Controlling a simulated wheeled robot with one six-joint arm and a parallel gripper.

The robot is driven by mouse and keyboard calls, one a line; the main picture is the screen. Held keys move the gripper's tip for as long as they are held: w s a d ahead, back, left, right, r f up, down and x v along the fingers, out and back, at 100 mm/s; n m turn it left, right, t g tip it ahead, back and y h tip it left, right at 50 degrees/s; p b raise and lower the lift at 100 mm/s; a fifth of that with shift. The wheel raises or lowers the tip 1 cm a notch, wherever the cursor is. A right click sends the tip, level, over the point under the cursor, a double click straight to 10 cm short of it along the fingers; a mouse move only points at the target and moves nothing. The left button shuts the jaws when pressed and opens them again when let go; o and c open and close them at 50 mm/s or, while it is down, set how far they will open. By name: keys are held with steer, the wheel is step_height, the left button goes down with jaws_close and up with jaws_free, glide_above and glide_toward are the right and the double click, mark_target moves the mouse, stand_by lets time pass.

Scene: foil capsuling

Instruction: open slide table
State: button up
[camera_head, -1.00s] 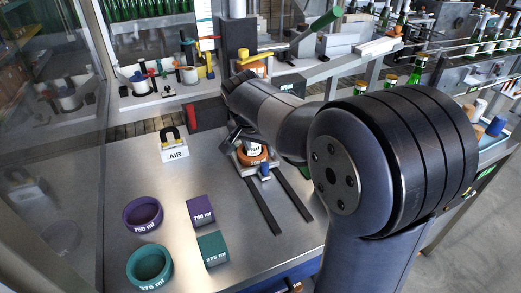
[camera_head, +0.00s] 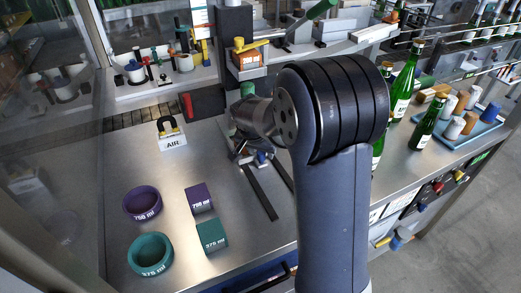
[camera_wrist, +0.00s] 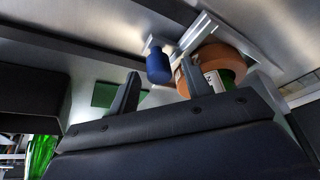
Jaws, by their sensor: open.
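The slide table is a small light metal carriage (camera_wrist: 210,32) with a blue knob (camera_wrist: 158,66) and an orange-brown ring (camera_wrist: 222,62). A green bottle with a white label (camera_wrist: 212,80) shows inside the ring. In the head view, two dark rails (camera_head: 260,192) run from the carriage toward the front, and the blue knob (camera_head: 262,159) shows beside my gripper. My gripper (camera_wrist: 160,88) is open, with one finger on each side of the knob in the picture; contact cannot be told. In the head view my arm and gripper (camera_head: 246,152) hide much of the carriage.
Purple (camera_head: 142,203) and teal (camera_head: 150,254) rings and two matching blocks stand at the front left. The AIR stand (camera_head: 172,137) is behind them. Green bottles (camera_head: 428,122) and a blue tray (camera_head: 462,128) are right of my arm. The steel surface along the rails is clear.

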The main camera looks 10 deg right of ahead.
steer(key=shift+c, duration=0.4)
jaws_close()
steer(key=shift+s, duration=0.1)
steer(key=s+d+b, duration=0.1)
steer(key=s, duration=0.5)
steer(key=s+d+b, duration=0.1)
steer(key=s+b, duration=0.1)
steer(key=s, duration=0.4)
steer(key=s+d+b, duration=0.1)
steer(key=s+b, duration=0.1)
steer(key=s, duration=0.5)
steer(key=shift+d, duration=0.4)
steer(key=shift+o, duration=0.4)
jaws_free()
steer(key=v, duration=1)
steer(key=shift+r, duration=0.4)
